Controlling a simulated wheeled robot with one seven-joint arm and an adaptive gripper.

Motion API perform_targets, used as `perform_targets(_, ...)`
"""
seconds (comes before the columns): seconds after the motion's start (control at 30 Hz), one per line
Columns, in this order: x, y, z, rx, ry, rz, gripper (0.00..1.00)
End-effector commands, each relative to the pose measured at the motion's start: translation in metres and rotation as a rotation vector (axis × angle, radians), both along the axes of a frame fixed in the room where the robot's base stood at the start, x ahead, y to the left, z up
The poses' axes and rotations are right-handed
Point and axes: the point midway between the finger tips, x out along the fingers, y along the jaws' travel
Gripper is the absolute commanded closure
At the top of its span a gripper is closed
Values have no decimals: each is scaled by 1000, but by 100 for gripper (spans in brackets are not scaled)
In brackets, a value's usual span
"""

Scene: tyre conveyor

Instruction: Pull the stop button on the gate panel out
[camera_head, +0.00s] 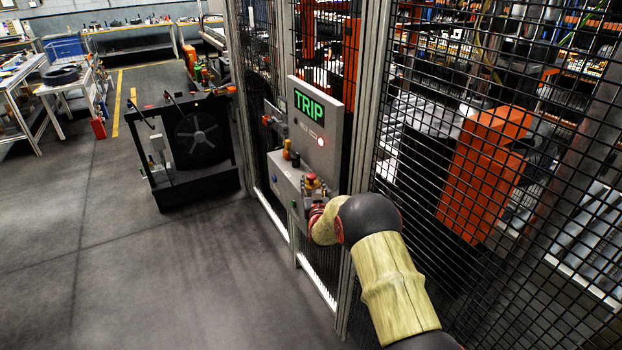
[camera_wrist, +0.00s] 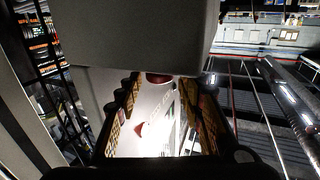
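The gate panel (camera_head: 320,135) stands on the fence, with a green TRIP sign and a small lit red light. My gripper (camera_head: 314,192) is right at the button, so part of the button is hidden. In the wrist view my gripper (camera_wrist: 160,88) is open, its padded fingers apart. A dark red round part (camera_wrist: 158,78), likely the button, shows between the fingertips beneath a grey block. I cannot tell whether the fingers touch it.
Other small controls (camera_head: 291,155) sit on the box left of the stop button. The mesh fence (camera_head: 440,130) runs close beside my arm on the right. A dark machine with a fan (camera_head: 195,135) stands to the left. The floor (camera_head: 150,270) in front is clear.

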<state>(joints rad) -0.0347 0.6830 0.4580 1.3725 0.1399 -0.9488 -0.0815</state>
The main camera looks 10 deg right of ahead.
Motion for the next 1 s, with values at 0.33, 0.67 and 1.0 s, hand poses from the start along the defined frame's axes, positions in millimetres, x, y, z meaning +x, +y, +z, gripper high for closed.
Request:
perform_targets(0.33,39,-3,-1,0,1,0,62)
perform_targets(0.67,42,-3,0,0,2,1,62)
perform_targets(1.0,42,-3,0,0,2,1,81)
